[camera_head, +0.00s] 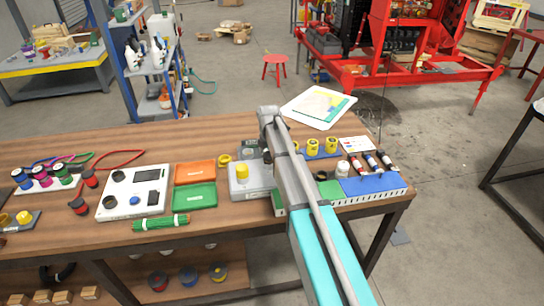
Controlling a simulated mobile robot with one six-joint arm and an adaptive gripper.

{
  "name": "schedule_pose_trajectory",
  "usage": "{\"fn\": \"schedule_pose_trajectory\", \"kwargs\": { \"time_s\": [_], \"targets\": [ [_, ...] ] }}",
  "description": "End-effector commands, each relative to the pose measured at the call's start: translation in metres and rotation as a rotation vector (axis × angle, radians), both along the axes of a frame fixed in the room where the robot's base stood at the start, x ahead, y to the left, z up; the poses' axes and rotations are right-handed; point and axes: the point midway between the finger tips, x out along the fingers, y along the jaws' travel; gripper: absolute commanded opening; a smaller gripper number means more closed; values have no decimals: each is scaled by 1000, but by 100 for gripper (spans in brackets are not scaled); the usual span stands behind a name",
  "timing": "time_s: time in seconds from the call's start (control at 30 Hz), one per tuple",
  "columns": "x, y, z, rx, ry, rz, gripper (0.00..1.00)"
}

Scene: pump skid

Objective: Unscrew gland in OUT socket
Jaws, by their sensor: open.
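A grey box (236,190) stands on the wooden bench near the middle, its right side partly hidden by my arm. A yellow gland-like fitting (242,171) sits upright on top of it. The lettering on the box is too small to read, so I cannot tell which socket is OUT. My arm reaches in from the lower right and crosses just right of the box. My gripper is not clearly visible; the arm links hide the area where it could be, so I cannot see whether it touches anything.
Orange (195,172) and green (194,196) trays and a white panel (150,174) lie left of the box. A yellow ring (225,160) lies behind it. Several yellow cylinders (313,146) and a blue tray (372,184) are right of my arm. Bare wood (235,226) shows in front.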

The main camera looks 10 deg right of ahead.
Motion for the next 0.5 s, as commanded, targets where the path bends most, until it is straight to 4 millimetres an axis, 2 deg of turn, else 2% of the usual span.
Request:
{"fn": "schedule_pose_trajectory", "kwargs": {
  "time_s": [0.17,0.5],
  "targets": [
    [0,0,0,0,0,-58,100],
    [0,0,0,0,0,-307,100]
  ]
}}
